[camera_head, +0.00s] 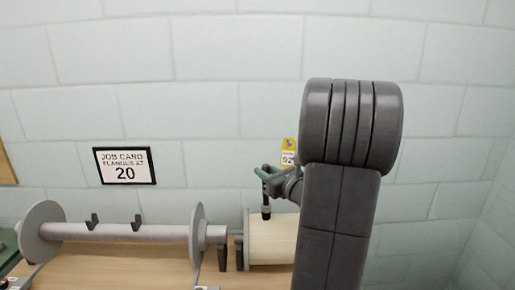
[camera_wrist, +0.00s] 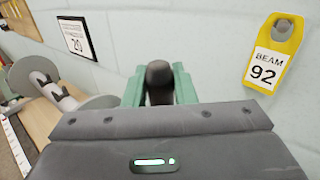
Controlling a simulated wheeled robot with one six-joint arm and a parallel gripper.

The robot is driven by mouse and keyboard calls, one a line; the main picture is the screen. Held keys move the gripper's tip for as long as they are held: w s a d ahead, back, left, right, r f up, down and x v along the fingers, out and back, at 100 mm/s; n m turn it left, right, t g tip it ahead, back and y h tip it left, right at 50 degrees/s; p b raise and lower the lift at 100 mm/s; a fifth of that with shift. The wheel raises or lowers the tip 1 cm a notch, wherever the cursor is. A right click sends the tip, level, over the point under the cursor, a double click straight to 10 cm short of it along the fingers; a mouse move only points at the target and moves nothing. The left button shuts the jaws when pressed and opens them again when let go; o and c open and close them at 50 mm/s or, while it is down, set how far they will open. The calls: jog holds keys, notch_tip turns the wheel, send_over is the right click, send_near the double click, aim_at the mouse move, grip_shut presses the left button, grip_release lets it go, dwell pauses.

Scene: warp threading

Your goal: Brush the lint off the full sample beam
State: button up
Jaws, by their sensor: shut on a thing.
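The cream-wound beam (camera_head: 272,240), which looks like the full sample beam, lies at the right of the bench, partly hidden behind my arm. My gripper (camera_head: 265,178) has green fingers and is shut on a dark, upright tool, probably the brush (camera_head: 266,207). The brush's lower end is over the beam's left part; I cannot tell whether it touches. In the wrist view the dark handle (camera_wrist: 158,82) stands between the green fingers (camera_wrist: 157,88). I cannot make out any lint on the beam. The wrist view does not show the cream beam.
A bare grey beam (camera_head: 125,232) with two flanges sits at the left on the wooden bench (camera_head: 110,262). A job card (camera_head: 125,166) reading 20 and a yellow-topped tag (camera_head: 289,152) reading BEAM 92 (camera_wrist: 268,68) are on the wall behind.

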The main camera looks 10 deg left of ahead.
aim_at(267, 165)
notch_tip(267, 165, up, 4)
jog(key=shift+d+f+p, duration=0.15)
jog(key=shift+p, duration=0.9)
jog(key=shift+r+p, duration=0.55)
jog(key=shift+r, duration=0.1)
jog(key=shift+r+p, duration=1.15)
jog(key=shift+r, duration=0.45)
jog(key=shift+f, duration=0.1)
